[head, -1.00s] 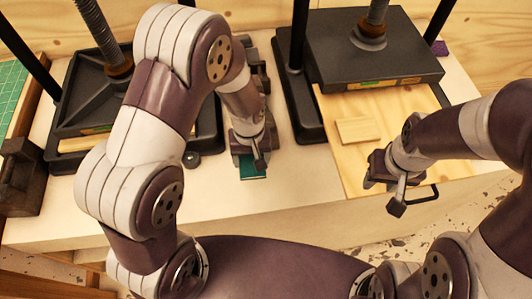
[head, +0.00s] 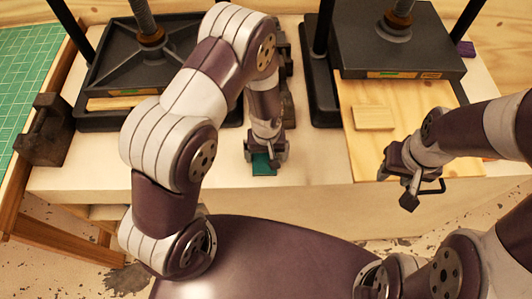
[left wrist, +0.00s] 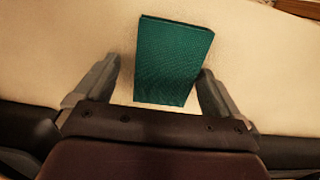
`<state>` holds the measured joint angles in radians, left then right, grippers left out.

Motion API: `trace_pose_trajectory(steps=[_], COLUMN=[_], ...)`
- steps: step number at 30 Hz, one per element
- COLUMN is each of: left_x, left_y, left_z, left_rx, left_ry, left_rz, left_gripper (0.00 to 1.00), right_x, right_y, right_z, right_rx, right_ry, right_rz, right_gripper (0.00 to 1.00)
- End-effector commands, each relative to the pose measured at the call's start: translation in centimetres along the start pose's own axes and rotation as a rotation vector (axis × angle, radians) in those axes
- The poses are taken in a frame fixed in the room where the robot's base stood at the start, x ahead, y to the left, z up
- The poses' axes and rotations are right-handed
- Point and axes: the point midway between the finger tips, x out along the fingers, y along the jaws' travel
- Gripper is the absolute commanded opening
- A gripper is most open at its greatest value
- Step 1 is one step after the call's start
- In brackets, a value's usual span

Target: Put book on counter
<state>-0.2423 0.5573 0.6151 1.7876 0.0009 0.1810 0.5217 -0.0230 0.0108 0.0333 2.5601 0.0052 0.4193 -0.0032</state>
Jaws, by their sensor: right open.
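A teal book (head: 263,166) lies on the cream counter top (head: 315,155) near its front edge, partly hidden under my left gripper (head: 264,150). In the left wrist view the book (left wrist: 173,60) lies between the spread fingers of the left gripper (left wrist: 160,90). A gap shows beside the left finger; the right finger is close to the book's edge, and I cannot tell whether it touches. My right gripper (head: 400,182) is open and empty, over the front edge near the wooden board (head: 360,165).
Two black screw presses (head: 105,75) (head: 400,45) stand at the back. A small wood block (head: 374,117) lies on the board. A dark metal block (head: 45,130) and a green cutting mat (head: 25,65) are at the left.

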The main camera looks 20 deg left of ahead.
Motion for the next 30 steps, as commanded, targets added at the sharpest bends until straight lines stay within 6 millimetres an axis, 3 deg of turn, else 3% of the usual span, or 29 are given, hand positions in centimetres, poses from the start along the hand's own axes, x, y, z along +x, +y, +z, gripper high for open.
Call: trace_pose_trajectory(steps=[8, 11, 18, 24, 26, 30], left_x=[-0.9, -2.5, -8.8, -11.9, -13.1, -16.8], left_y=[0.1, 0.1, 0.1, -0.1, -0.9, -5.7], left_z=[-0.1, -0.1, -0.1, 0.0, 0.2, 2.7], left_rx=[0.0, 0.0, 0.0, 0.001, 0.022, 0.163], left_ry=[0.003, 0.004, 0.006, 0.002, 0.011, 0.069], left_rz=[0.002, 0.003, 0.004, 0.001, 0.006, 0.023], left_gripper=[0.97, 0.97, 0.97, 0.97, 0.97, 0.97], right_x=[-0.1, 0.3, 1.3, 1.6, 1.6, 1.6], right_y=[0.0, 0.0, 0.0, 0.0, 0.0, 0.0], right_z=[0.0, 0.0, 0.1, 0.2, 0.2, 0.2], right_rx=[0.0, 0.0, 0.0, 0.0, 0.0, 0.0], right_ry=[0.001, 0.0, 0.0, 0.0, 0.0, 0.0], right_rz=[0.0, 0.0, 0.0, 0.0, 0.0, 0.0], right_gripper=[0.43, 0.43, 0.43, 0.43, 0.43, 0.43])
